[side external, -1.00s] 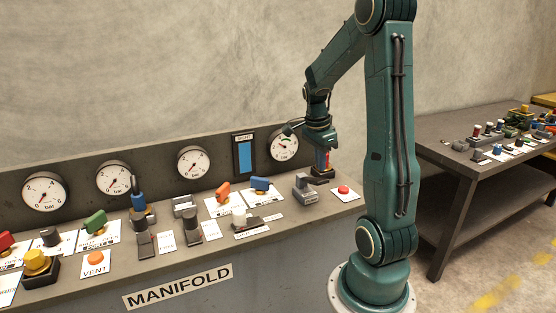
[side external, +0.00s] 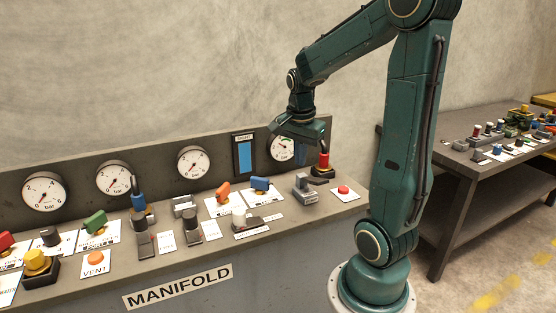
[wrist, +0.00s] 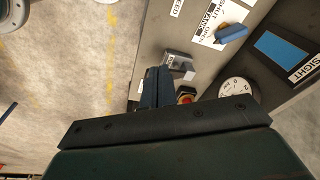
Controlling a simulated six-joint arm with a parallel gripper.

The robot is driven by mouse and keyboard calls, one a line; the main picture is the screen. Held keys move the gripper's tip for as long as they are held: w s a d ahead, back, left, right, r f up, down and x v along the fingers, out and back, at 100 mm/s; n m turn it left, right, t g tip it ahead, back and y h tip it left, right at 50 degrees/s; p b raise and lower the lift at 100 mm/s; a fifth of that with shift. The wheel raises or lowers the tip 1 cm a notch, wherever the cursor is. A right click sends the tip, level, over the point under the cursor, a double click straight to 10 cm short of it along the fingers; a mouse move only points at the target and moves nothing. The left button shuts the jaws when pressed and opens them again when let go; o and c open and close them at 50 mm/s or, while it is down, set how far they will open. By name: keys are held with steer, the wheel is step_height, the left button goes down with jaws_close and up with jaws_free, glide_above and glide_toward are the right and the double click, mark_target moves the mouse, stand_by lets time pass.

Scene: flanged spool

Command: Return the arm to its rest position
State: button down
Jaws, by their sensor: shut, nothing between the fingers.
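My gripper (side external: 300,130) is above the far right part of the manifold panel (side external: 218,253), in front of the right-hand gauge (side external: 281,149). In the wrist view its two fingers (wrist: 156,86) are shut together and empty. A red-collared control with a dark base (side external: 323,161) stands at the back right of the panel, just below and to the right of my gripper. In the wrist view part of this control (wrist: 187,97) shows beside the fingers, mostly hidden by the gripper body.
The panel carries several coloured levers and buttons, including a blue handle (side external: 260,184), a grey block control (side external: 304,190) and a red button (side external: 343,189). A blue sight window (side external: 245,156) is behind. A side table (side external: 450,160) with small parts stands right. Air above the panel is clear.

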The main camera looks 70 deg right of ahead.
steer(key=s+a+r+n+t, duration=0.1)
steer(key=a+r+n, duration=0.1)
steer(key=a+n, duration=0.5)
steer(key=s+a+r+n+t+y, duration=0.1)
steer(key=a+r+n+t, duration=0.1)
steer(key=a+n, duration=0.5)
steer(key=s+a+r+n+t+y, duration=0.1)
steer(key=s+a+r+n+t, duration=0.1)
steer(key=a+n, duration=0.4)
steer(key=shift+a+r+n, duration=0.3)
steer(key=shift+a+n, duration=0.1)
steer(key=shift+a, duration=0.9)
steer(key=w+d+m+g+h, duration=0.2)
steer(key=w+d+m, duration=0.2)
steer(key=d+m, duration=0.4)
steer(key=s+d+f+m+g, duration=0.2)
steer(key=d+f+m, duration=0.1)
steer(key=d+m, duration=0.6)
steer(key=s+d+f+m+g, duration=0.2)
steer(key=d+f+m, duration=0.1)
steer(key=d+m, duration=0.7)
steer(key=d, duration=0.3)
steer(key=shift+g+y, duration=0.3)
steer(key=shift+y, duration=0.1)
steer(key=shift+f, duration=0.15)
